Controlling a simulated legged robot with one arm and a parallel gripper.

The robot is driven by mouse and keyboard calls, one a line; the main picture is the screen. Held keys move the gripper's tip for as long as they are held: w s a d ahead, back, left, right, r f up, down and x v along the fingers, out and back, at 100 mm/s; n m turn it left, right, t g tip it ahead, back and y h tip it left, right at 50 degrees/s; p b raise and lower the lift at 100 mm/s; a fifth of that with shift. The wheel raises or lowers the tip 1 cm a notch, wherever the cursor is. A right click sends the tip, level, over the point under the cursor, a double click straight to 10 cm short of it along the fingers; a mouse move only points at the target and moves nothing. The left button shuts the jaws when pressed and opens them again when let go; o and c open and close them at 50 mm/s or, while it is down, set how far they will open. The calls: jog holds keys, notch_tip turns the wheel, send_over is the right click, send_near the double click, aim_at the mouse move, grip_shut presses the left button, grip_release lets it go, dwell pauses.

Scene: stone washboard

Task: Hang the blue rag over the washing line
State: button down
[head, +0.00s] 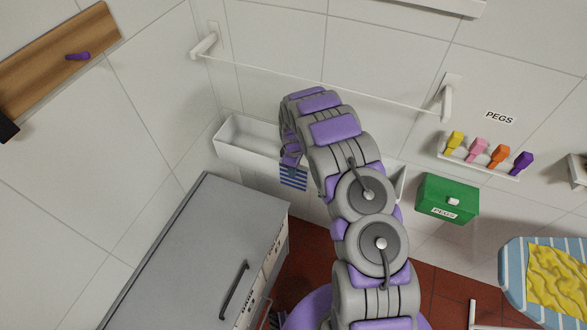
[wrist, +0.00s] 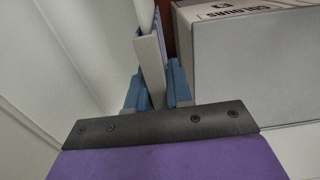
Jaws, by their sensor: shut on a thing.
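The washing line (head: 325,82) runs across the tiled corner in the head view, between a white bracket (head: 204,46) on the left and another (head: 447,102) on the right. My gripper (head: 290,163) is below the line, in front of the white trough. It is shut on the blue rag (head: 294,179), whose blue and white striped end hangs below the jaws. My arm stands in front of part of the line's lower surroundings.
A white trough (head: 232,139) is on the wall behind my gripper. A green peg box (head: 447,198) and several coloured pegs (head: 477,150) are at right. A yellow cloth (head: 555,278) lies far right.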

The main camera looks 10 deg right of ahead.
jog(key=shift+r+p, duration=2)
jog(key=shift+r, duration=3.15)
jog(key=s+a+p, duration=0.1)
jog(key=s+a, duration=0.3)
jog(key=s, duration=0.2)
jog(key=shift+s+a, duration=0.3)
jog(key=shift+s, duration=0.05)
